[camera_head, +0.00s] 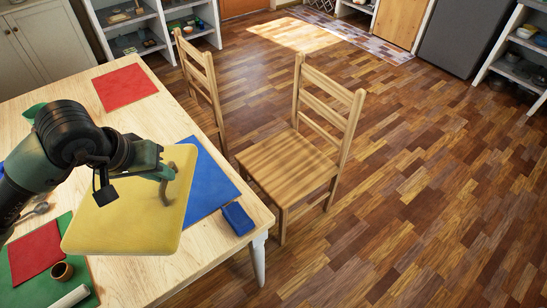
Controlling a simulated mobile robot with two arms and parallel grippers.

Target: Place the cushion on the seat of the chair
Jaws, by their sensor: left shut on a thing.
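The yellow square cushion (130,222) is held above the wooden table at the left of the head view. My left gripper (166,183) is shut on the cushion near its upper right part, and my arm covers its upper left part. The wooden chair (288,165) stands to the right of the cushion, beside the table. Its slatted seat is bare and its backrest is on the far right side. A second wooden chair (200,82) stands further back, partly tucked at the table. My right gripper is not in view.
The table (190,262) carries a blue mat (210,182), a red mat (125,87), a dark blue block (238,218), a small brown cup (62,271) and a spoon (38,209). Open wooden floor (420,220) lies right of the chair. Shelves (515,65) stand at the far right.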

